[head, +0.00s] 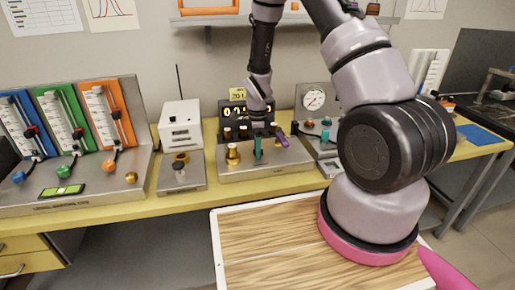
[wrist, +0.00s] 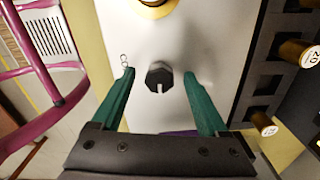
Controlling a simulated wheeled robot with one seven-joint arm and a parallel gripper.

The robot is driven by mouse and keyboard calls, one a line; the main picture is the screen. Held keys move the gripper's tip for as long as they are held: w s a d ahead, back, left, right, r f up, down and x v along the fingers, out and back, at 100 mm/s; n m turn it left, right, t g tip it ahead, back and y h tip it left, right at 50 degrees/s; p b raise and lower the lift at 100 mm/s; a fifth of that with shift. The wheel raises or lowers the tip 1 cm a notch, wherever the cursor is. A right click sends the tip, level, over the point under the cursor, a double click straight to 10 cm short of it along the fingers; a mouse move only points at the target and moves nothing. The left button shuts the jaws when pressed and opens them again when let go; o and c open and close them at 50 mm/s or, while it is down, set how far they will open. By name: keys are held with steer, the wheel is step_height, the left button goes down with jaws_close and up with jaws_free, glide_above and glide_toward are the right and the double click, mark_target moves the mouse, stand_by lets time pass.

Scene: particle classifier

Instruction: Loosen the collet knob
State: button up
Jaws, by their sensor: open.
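My gripper (head: 258,150) is over the steel box (head: 290,165) in the middle of the bench. In the wrist view my gripper (wrist: 159,75) is open, with two teal fingers apart. A dark hexagonal knob with a pale slot (wrist: 158,78) sits between the fingertips, with a gap on both sides. A brass knob (head: 233,153) stands on the same box to the left, and its lower edge shows at the top of the wrist view (wrist: 154,8). The dark knob is hidden in the head view.
A purple handle (head: 281,140) is close right of my gripper. A white instrument (head: 181,125) stands left, a gauge unit (head: 314,98) right. A wooden-topped tray (head: 285,270) is in front.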

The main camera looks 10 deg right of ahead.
jaws_close()
